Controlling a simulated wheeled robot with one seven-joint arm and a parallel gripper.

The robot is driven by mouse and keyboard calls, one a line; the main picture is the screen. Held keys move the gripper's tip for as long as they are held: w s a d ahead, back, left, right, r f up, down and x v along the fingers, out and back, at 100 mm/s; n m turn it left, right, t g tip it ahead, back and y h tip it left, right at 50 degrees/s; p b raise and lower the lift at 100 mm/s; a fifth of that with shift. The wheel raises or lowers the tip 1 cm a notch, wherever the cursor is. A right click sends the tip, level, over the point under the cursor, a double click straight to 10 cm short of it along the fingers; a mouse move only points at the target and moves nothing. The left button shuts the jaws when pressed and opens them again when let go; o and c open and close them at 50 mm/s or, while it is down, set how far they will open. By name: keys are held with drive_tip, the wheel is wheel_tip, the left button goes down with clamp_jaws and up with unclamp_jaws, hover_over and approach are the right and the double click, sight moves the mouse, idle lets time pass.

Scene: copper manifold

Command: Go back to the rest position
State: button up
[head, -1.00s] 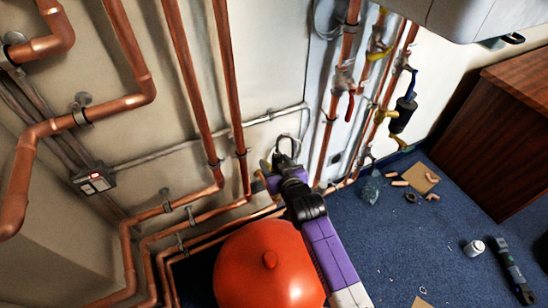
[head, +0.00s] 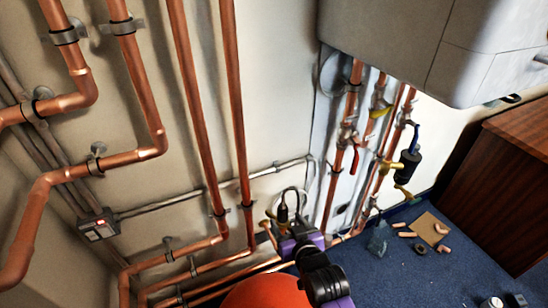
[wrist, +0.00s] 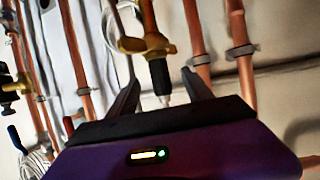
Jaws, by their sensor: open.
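My gripper (head: 285,225) shows low in the middle of the head view, in front of the copper pipes and above a red rounded vessel (head: 268,293). In the wrist view my gripper (wrist: 161,78) has its two dark fingers spread apart. A brass fitting (wrist: 148,44) with a black lower part (wrist: 160,76) and a thin pale tip shows between and beyond the fingers. I see no finger closed on it, but I cannot tell how far away it is. Part of my purple and black arm is cut off by the lower edge of the head view.
Copper pipes (head: 190,90) run down the wall at left and centre. A grey boiler casing (head: 400,45) overhangs the upper right, above coloured valves (head: 355,155). A wooden cabinet (head: 500,185) stands at right. Loose fittings and cardboard (head: 430,228) lie on the blue floor.

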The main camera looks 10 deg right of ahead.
drive_tip(key=s+d+r+t, duration=0.1)
drive_tip(key=s+r+t, duration=0.2)
drive_tip(key=r, duration=0.5)
drive_tip(key=s+d+r+p, duration=0.1)
drive_tip(key=s+d+r, duration=0.2)
drive_tip(key=s, duration=1.1)
drive_tip(key=s+d+r+m+g+h+p, duration=0.1)
drive_tip(key=s+d+r, duration=0.2)
drive_tip(key=s, duration=1.1)
drive_tip(key=s+d+r+m+h+p, duration=0.1)
drive_tip(key=s+d+r, duration=0.2)
drive_tip(key=s, duration=1.1)
drive_tip(key=shift+d+g, duration=0.25)
drive_tip(key=shift+g, duration=0.05)
